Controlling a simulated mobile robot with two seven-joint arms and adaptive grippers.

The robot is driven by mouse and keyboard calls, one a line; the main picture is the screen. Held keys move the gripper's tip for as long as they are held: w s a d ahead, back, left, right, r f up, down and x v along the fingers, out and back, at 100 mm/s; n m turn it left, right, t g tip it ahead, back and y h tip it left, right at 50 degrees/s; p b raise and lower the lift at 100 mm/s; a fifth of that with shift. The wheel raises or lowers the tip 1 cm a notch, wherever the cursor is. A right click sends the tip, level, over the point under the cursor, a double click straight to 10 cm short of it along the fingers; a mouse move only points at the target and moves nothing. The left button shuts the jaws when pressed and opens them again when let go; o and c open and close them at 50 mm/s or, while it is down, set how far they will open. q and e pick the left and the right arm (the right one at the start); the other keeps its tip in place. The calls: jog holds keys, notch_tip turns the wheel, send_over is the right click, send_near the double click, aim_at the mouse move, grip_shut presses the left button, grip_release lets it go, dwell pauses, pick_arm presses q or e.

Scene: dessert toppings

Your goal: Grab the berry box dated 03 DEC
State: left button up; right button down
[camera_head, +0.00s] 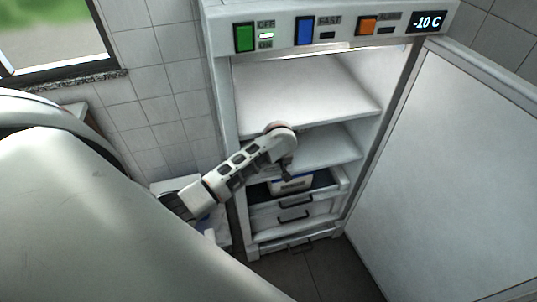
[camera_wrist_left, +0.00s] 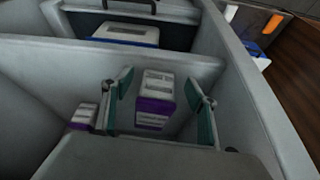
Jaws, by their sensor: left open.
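A white and purple box (camera_wrist_left: 155,98) stands in a grey compartment in the left wrist view, framed between the fingers of my left gripper (camera_wrist_left: 160,84). The fingers are open, one on each side of it, and whether they touch it I cannot tell. A second white and purple box (camera_wrist_left: 83,117) is left of the left finger, partly hidden. A white and blue box (camera_wrist_left: 127,35) lies beyond the partition. Printed labels show, but I cannot read any date. In the head view the left gripper (camera_head: 287,173) hangs by the open drawer, above a white and blue box (camera_head: 291,184).
The freezer (camera_head: 222,110) stands open, its door (camera_head: 450,150) swung right. An empty upper shelf (camera_head: 305,90) and a lower shelf (camera_head: 330,148) are above the pulled-out drawer (camera_head: 335,190). Compartment walls (camera_wrist_left: 110,50) lie close around the gripper. Closed drawers are below.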

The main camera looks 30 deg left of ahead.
pick_arm(q)
jog(key=shift+w+a, duration=0.6)
jog(key=shift+w+a+f, duration=0.2)
jog(key=shift+f, duration=0.35)
jog(key=c, duration=1.2)
jog(key=shift+c, duration=1.1)
jog(key=shift+r, duration=0.1)
